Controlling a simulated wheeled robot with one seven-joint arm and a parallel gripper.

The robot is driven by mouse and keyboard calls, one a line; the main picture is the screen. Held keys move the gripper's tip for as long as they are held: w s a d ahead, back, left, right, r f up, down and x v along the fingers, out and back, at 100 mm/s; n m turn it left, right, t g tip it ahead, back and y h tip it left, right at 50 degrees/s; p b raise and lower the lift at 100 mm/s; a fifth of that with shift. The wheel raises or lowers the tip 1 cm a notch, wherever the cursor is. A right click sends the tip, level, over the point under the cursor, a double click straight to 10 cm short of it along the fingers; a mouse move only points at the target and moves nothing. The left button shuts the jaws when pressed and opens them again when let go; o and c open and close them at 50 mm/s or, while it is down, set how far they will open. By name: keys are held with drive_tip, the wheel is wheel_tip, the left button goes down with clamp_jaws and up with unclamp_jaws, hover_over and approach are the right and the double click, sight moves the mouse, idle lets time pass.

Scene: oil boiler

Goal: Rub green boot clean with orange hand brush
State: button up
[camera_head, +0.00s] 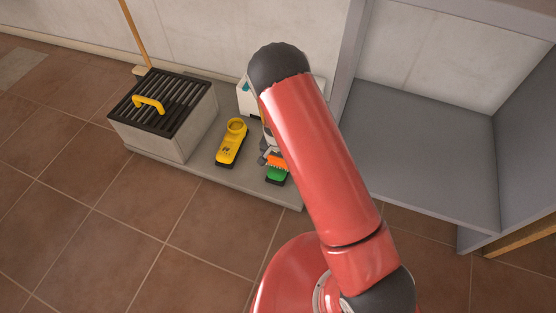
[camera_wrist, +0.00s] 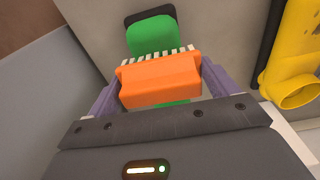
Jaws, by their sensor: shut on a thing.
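The green boot (camera_head: 276,178) lies on the grey platform, and its green toe with a dark sole edge shows in the wrist view (camera_wrist: 152,36). The orange hand brush (camera_wrist: 160,80) is held between the two fingers of my gripper (camera_wrist: 160,88). Its pale bristles face the boot. The brush overlaps the boot in view and appears to be at or just above it; I cannot tell whether the bristles touch. In the head view the brush (camera_head: 276,162) shows beside my arm, which hides most of my gripper and part of the boot.
A yellow boot (camera_head: 231,145) lies just left of the green one; it is at the right in the wrist view (camera_wrist: 291,70). A grey box (camera_head: 186,128) with a black slatted lid and yellow handle stands further left. A white container (camera_head: 246,98) is behind. Grey shelving (camera_head: 425,150) stands right.

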drive_tip(key=shift+w+d, duration=0.2)
drive_tip(key=shift+w, duration=0.35)
drive_tip(key=shift+s+a, duration=0.2)
drive_tip(key=shift+s, duration=0.4)
drive_tip(key=shift+s+a, duration=0.15)
drive_tip(key=shift+s, duration=0.4)
drive_tip(key=shift+w+d+f, duration=0.1)
drive_tip(key=shift+w+d, duration=0.05)
drive_tip(key=shift+w, duration=0.45)
drive_tip(key=shift+r+p, duration=2.25)
drive_tip(key=shift+r, duration=1.4)
drive_tip(key=shift+f, duration=0.1)
